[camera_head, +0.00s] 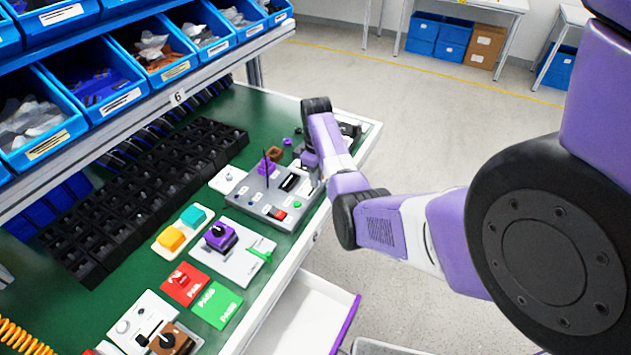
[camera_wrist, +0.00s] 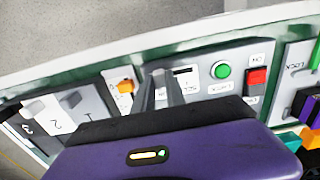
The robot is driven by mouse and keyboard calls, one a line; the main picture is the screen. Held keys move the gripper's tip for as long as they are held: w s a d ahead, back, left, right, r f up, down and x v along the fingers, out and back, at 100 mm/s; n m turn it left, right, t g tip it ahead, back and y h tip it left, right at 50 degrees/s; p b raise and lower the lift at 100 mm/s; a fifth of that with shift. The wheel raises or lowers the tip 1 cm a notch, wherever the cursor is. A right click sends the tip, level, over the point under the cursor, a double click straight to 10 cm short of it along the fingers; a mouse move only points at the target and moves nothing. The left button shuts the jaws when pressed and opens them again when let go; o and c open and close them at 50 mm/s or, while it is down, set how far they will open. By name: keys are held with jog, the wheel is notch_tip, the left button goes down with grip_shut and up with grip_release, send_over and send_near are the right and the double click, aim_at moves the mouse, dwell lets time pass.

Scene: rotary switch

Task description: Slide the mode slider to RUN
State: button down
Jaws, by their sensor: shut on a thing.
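A grey control box (camera_head: 262,200) sits at the far end of the green bench in the head view. In the wrist view its face carries a dark slot (camera_wrist: 183,71), a round green button (camera_wrist: 221,70) and a red rocker (camera_wrist: 257,77). My gripper (camera_head: 316,177) is down at the box's right side. In the wrist view my fingers (camera_wrist: 163,88) are close together beside the slot, shut on what appears to be the mode slider's knob. I cannot read a RUN mark.
An orange knob (camera_wrist: 126,87) on a white plate is left of my fingers in the wrist view. Black bins (camera_head: 130,195) and blue bins (camera_head: 100,85) line the bench's left. An open white drawer (camera_head: 300,320) juts out at the front.

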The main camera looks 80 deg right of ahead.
jog(key=c, duration=1.4)
grip_release()
jog(key=shift+d, duration=0.2)
jog(key=shift+o, duration=0.2)
jog(key=shift+r, duration=0.15)
jog(key=shift+r+b, duration=0.35)
jog(key=shift+r, duration=3.45)
